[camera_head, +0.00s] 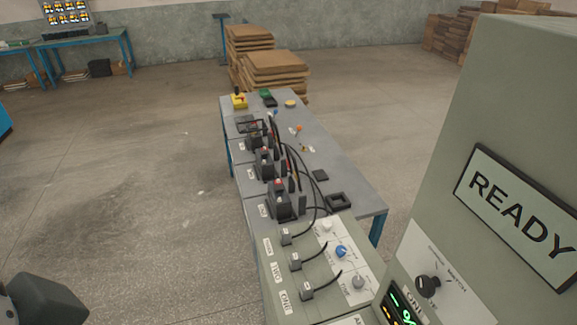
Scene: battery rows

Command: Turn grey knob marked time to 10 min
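A grey knob (358,282) sits at the near end of a white panel on the pale green console (275,250). A blue knob (341,251) and a white knob (327,225) are farther along the same panel. The markings around these knobs are too small to read, so I cannot tell the grey knob's setting. A dark part of my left arm shows at the lower left, well away from the knobs. No gripper fingers show on either side, and nothing touches the grey knob.
A tall cabinet with a READY sign (520,215) and a black knob (428,285) stands at the right, close to the console. Black cables (318,254) run beside the knobs. Black devices (280,200) line the table (340,180). Open floor (130,200) lies to the left.

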